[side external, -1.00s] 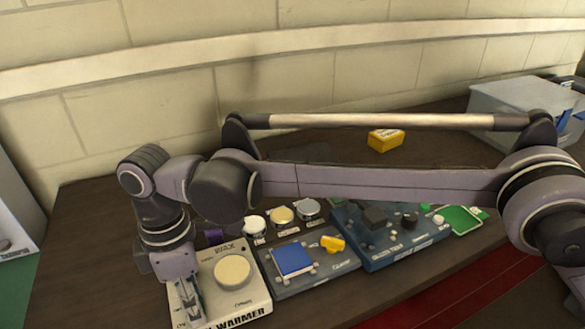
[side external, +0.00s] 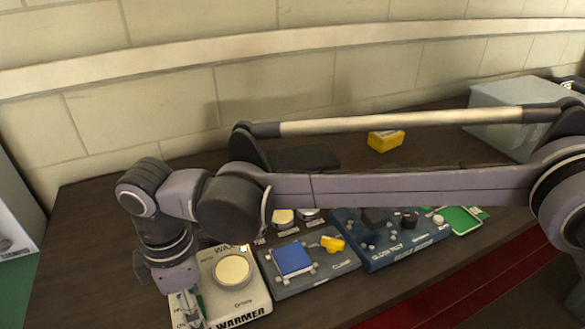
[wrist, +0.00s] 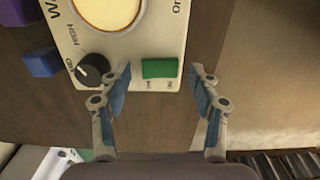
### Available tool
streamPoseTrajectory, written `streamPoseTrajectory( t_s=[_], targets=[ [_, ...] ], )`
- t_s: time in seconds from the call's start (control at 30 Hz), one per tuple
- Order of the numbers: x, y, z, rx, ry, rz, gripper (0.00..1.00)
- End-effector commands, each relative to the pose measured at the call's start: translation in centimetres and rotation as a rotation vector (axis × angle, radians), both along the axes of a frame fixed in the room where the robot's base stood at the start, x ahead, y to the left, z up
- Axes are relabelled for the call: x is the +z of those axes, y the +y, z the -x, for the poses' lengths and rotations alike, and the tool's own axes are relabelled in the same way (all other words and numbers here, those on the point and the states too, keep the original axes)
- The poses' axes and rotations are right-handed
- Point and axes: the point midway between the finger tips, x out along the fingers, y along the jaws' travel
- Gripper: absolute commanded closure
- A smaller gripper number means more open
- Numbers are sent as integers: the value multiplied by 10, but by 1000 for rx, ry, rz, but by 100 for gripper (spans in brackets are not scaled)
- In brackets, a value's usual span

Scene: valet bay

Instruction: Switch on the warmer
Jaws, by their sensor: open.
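The cream wax warmer (side external: 253,297) sits at the front left of the table, with a round pale pad (side external: 231,270) on top. A small bright spot shows beside its WAX label. In the wrist view, the warmer (wrist: 165,20) has a green rocker switch (wrist: 160,68) and a black knob (wrist: 94,68) at its near edge. My gripper (wrist: 161,78) is open, with its two fingertips apart on either side of the green switch and nothing between them. In the side view, my gripper (side external: 187,306) is over the warmer's left end. Whether a finger touches the switch cannot be told.
A grey clamp unit with a blue pad (side external: 293,259) and a yellow knob (side external: 332,244) stands right of the warmer. A blue unit (side external: 405,255) is beyond it. A yellow block (side external: 385,140) and a grey box (side external: 500,120) are further back. The table's left side is clear.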

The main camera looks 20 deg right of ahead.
Motion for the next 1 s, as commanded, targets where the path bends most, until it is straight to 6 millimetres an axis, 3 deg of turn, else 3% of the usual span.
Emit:
streamPoseTrajectory(
  t_s=[0.17,0.7,1.0],
  targets=[
    [11,0,0,0,0,0,38],
    [97,0,1,0,0,0,38],
    [118,0,1,0,0,0,38]
  ],
)
